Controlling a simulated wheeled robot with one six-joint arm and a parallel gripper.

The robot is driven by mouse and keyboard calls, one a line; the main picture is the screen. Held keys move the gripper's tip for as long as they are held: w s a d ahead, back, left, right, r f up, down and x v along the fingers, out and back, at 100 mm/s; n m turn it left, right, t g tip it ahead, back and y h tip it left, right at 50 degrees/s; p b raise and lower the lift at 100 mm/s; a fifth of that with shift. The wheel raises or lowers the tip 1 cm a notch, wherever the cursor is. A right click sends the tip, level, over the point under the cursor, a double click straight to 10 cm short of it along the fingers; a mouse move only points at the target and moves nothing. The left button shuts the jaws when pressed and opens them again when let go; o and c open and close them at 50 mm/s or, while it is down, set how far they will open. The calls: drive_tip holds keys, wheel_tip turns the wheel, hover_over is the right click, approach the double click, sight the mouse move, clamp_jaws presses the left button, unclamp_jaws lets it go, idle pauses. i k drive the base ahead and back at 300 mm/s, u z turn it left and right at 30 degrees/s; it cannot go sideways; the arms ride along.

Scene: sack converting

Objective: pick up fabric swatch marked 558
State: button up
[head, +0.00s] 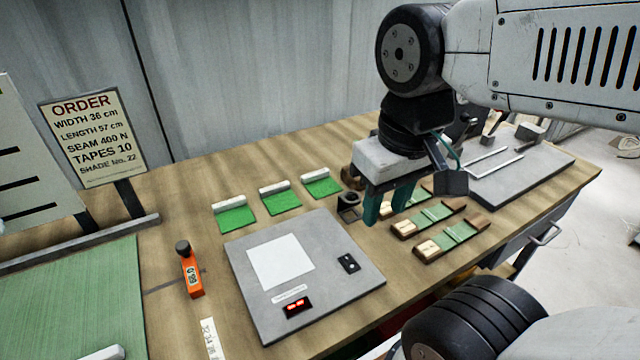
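Three green fabric swatches with white bars along their back edges lie in a row on the wooden table in the head view: a left one (235,216), a middle one (280,202) and a right one (322,188). No number can be read on them, so I cannot tell which is marked 558. My gripper (387,205) points down to the right of this row, with its two teal fingers apart and nothing visible between them. It is closest to the right swatch. Its height above the table is hard to tell.
A grey device (340,292) with a white plate lies in front of the swatches. Green strips with wooden ends (436,214) lie right of my gripper, near a small dark block (349,208). An orange tool (191,274) stands left. An order sign (95,137) stands behind.

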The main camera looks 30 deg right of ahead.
sight(319, 183)
drive_tip(key=k, duration=0.5)
drive_tip(key=u, duration=1.95)
drive_tip(key=k, duration=1.15)
drive_tip(key=z, duration=1.95)
drive_tip(key=i, duration=1)
